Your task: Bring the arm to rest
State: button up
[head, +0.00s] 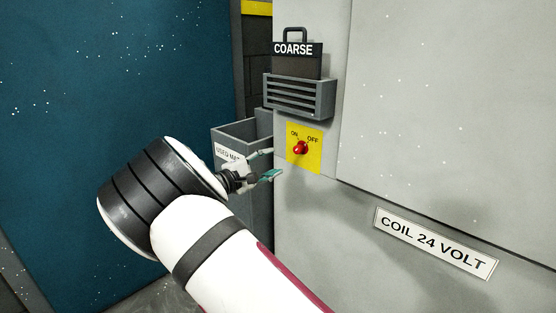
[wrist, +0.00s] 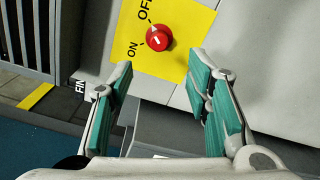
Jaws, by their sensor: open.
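My gripper (head: 268,164) is open and empty in the head view, in front of the grey cabinet and just left of a yellow switch plate. In the wrist view its two teal-padded fingers (wrist: 165,105) stand apart with nothing between them. The red knob (head: 300,148) sits on the yellow plate (head: 314,163), marked ON and OFF. In the wrist view the red knob (wrist: 158,38) lies beyond the fingertips, apart from them. Its white mark points toward OFF there.
A grey slotted holder (head: 298,97) on the cabinet holds a dark plate labelled COARSE (head: 297,60). A grey open bin (head: 262,215) stands behind my gripper. A COIL 24 VOLT label (head: 435,242) is at lower right. A blue panel (head: 110,80) fills the left.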

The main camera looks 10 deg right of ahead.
jog(key=shift+s+a, duration=0.15)
jog(key=shift+a, duration=0.1)
